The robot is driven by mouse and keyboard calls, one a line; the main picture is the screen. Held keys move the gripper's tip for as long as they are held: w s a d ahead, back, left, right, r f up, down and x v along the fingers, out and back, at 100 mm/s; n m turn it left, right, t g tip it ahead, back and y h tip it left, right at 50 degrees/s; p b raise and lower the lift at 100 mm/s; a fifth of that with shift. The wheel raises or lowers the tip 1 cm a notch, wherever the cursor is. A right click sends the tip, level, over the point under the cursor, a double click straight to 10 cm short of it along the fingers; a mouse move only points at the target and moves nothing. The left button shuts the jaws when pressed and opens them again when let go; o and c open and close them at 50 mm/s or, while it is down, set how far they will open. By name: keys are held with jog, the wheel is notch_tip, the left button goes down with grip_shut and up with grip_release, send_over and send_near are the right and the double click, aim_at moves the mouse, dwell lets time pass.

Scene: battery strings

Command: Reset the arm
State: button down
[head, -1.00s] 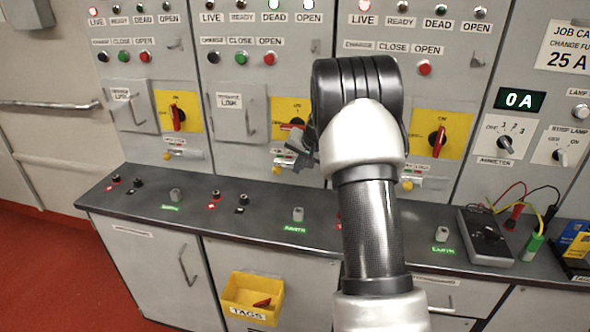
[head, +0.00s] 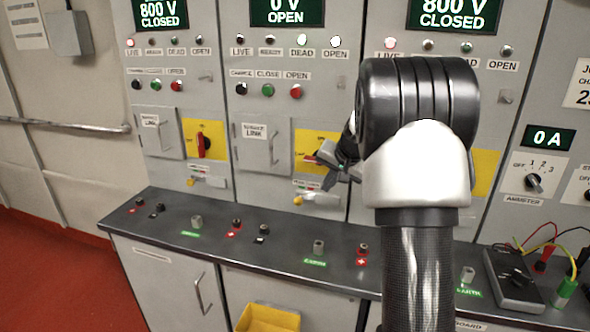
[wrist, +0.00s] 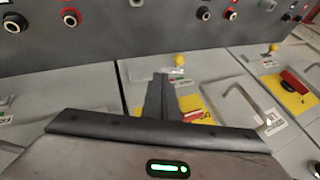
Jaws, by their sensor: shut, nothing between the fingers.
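My gripper (head: 330,183) shows in the head view just left of my arm's black joint, in front of the middle cabinet panel near its yellow switch plate (head: 308,152). Part of the gripper is hidden behind my arm. In the wrist view the two dark fingers (wrist: 161,78) lie together with nothing between them. I cannot tell whether the fingertips touch the panel.
A grey ledge (head: 285,240) with terminals runs below the panels. A yellow tag bin (head: 268,318) hangs beneath it. A meter with leads (head: 513,280) sits at right. Another yellow plate with a red switch (head: 203,140) is at left. Red floor is at lower left.

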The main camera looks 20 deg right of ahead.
jog(key=s+a+r+n+p, duration=0.4)
jog(key=s+a+r, duration=0.8)
jog(key=s+r, duration=0.25)
jog(key=s+a+r+n+p, duration=0.1)
jog(key=s+a+n+p, duration=0.1)
jog(key=s, duration=0.9)
jog(key=s+a+r+n+g+p, duration=0.1)
jog(key=s+a, duration=0.3)
jog(key=s, duration=0.8)
jog(key=shift+s+n+h+p, duration=0.25)
jog(key=shift+n+h+p, duration=0.2)
jog(key=shift+p, duration=0.4)
jog(key=c, duration=2.5)
grip_release()
jog(key=shift+a, duration=0.1)
